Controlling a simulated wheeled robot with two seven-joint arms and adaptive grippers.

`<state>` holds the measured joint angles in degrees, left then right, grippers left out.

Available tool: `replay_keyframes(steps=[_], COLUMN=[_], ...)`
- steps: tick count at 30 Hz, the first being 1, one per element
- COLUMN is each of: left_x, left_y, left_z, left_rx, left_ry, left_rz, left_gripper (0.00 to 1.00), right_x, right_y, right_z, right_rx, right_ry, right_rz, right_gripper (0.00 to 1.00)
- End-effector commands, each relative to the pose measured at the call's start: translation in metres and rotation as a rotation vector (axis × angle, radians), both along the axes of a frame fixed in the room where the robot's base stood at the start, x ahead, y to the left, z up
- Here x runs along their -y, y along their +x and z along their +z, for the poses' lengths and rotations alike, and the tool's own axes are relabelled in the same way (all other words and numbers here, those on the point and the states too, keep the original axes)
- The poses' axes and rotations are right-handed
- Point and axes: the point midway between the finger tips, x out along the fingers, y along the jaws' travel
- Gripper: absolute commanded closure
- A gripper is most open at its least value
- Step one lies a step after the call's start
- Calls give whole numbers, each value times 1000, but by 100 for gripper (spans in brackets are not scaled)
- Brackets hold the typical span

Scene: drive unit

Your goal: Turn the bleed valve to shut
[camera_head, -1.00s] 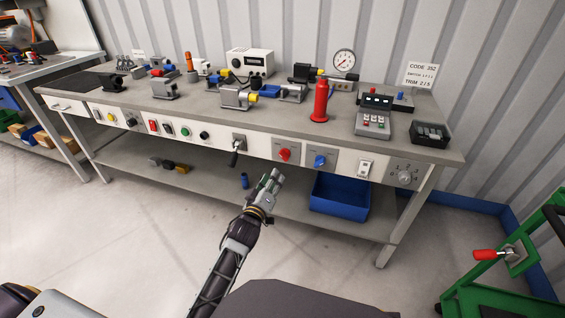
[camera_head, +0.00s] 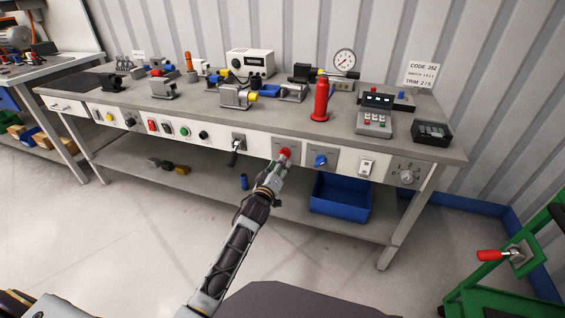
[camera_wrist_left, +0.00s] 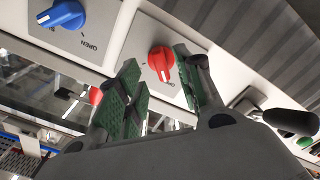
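A red knob (camera_head: 284,153) and a blue knob (camera_head: 320,160) sit side by side on grey plates on the workbench's front panel. I cannot tell from the head view which one is the bleed valve. My left gripper (camera_head: 275,171) is just in front of and below the red knob and partly covers its plate. In the left wrist view, the left gripper (camera_wrist_left: 161,88) is open, its green-padded fingers apart, with the red knob (camera_wrist_left: 162,60) showing just beyond the gap. The blue knob (camera_wrist_left: 62,14) is at the upper left there, with lettering beside it. My right gripper is not in view.
A black-handled lever (camera_head: 235,150) is left of the red knob, and a white switch (camera_head: 367,167) and a dial (camera_head: 407,176) are to the right. A blue bin (camera_head: 340,205) is on the shelf below. A green cart (camera_head: 490,290) with a red handle stands at right.

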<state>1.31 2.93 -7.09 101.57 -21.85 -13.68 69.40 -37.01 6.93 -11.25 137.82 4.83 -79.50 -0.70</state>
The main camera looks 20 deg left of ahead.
Motion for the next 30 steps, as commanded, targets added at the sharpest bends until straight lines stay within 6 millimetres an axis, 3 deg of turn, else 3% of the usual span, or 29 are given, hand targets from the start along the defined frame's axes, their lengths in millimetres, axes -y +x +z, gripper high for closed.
replay_keyframes(steps=[6,15,28,30], left_x=[0,1,1,1], left_y=[17,34,37,37], left_z=[-1,-1,0,0], left_rx=[0,-1,-1,-1], left_ry=[1,2,1,1], left_rz=[0,0,0,0], left_gripper=[64,64,64,72], right_x=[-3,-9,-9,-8], right_y=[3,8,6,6], right_z=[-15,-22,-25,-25], right_rx=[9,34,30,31], right_ry=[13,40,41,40], right_rz=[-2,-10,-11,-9], right_gripper=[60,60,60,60])
